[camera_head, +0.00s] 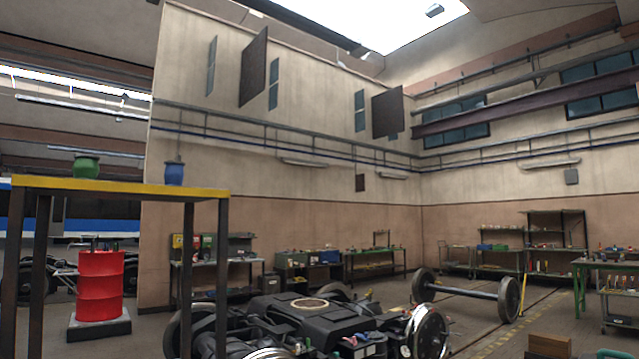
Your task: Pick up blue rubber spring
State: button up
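A blue rubber spring (174,174) stands upright on a yellow-edged table (120,187) at the left. It is a short blue cylinder with a thin dark stem on top. A green rubber spring (87,166) stands on the same table, to the left of the blue one and apart from it. The table top is seen almost edge-on, so its surface is hardly visible. My gripper is not in this view.
A red barrel (100,288) stands behind the table legs. A large dark bogie (310,322) fills the lower middle, with a wheelset (465,290) behind it to the right. Workbenches (375,262) line the back wall. Some floor shows at the right.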

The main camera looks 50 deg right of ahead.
aim_at(174, 173)
jog(key=z, duration=0.8)
